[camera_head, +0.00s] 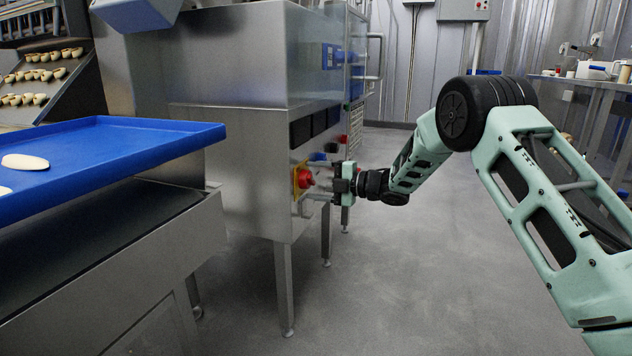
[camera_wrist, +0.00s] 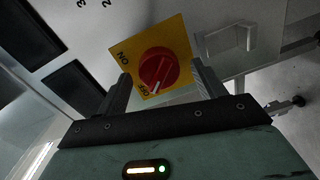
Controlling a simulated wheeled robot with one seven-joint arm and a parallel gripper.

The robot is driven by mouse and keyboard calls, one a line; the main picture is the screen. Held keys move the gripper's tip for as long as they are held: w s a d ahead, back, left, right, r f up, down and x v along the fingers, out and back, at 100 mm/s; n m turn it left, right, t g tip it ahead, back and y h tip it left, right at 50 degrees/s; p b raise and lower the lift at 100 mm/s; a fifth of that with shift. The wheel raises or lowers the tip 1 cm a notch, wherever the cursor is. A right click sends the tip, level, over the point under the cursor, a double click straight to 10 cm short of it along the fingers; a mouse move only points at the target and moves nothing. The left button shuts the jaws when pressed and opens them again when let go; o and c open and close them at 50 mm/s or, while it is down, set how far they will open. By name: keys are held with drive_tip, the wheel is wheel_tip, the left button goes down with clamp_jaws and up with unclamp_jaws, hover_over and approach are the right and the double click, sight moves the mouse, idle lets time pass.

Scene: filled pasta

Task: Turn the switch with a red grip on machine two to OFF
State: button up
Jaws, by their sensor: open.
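The switch's red grip (camera_head: 305,178) sits on a yellow plate on the steel machine's side in the head view. In the wrist view the round red grip (camera_wrist: 152,68) fills the middle of the tilted yellow plate (camera_wrist: 178,45). ON is printed at its upper left, OFF at its lower left. The grip's white mark points down and slightly left, close to the OFF print. My gripper (camera_head: 334,183) is right in front of the switch. In the wrist view my gripper (camera_wrist: 161,72) is open, one finger on each side of the grip. I cannot tell whether they touch it.
Dark panels (camera_wrist: 75,92) lie left of the switch, and a clear bracket (camera_wrist: 232,42) is close on its right. A blue tray (camera_head: 120,140) with pasta stands at the left. The grey floor (camera_head: 400,270) is clear to the right of the machine.

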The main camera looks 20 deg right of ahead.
drive_tip(key=p+v, duration=0.5)
drive_tip(key=v, duration=1.2)
drive_tip(key=shift+d, duration=0.1)
drive_tip(key=w+a+r+m+t+h, duration=0.2)
drive_tip(key=a+r+m+h, duration=0.3)
drive_tip(key=a, duration=0.4)
drive_tip(key=s+a+m+g+h, duration=0.2)
drive_tip(key=s+a+m+h, duration=0.2)
drive_tip(key=s+a+m, duration=0.35)
drive_tip(key=s+a+f+m+g+h, duration=0.1)
drive_tip(key=s+m+g, duration=0.15)
drive_tip(key=s, duration=0.95)
drive_tip(key=s+a+f+m+g+h+p, duration=0.15)
drive_tip(key=s+g, duration=0.25)
drive_tip(key=s, duration=0.9)
drive_tip(key=s+a+m+g+h, duration=0.2)
drive_tip(key=s+m+g, duration=0.15)
drive_tip(key=s, duration=0.85)
wheel_tip(320, 180, up, 38)
drive_tip(key=p, duration=3.7)
drive_tip(key=shift+s+d+n+p, duration=0.2)
drive_tip(key=shift+s+n+p, duration=0.1)
drive_tip(key=shift+s+n, duration=0.1)
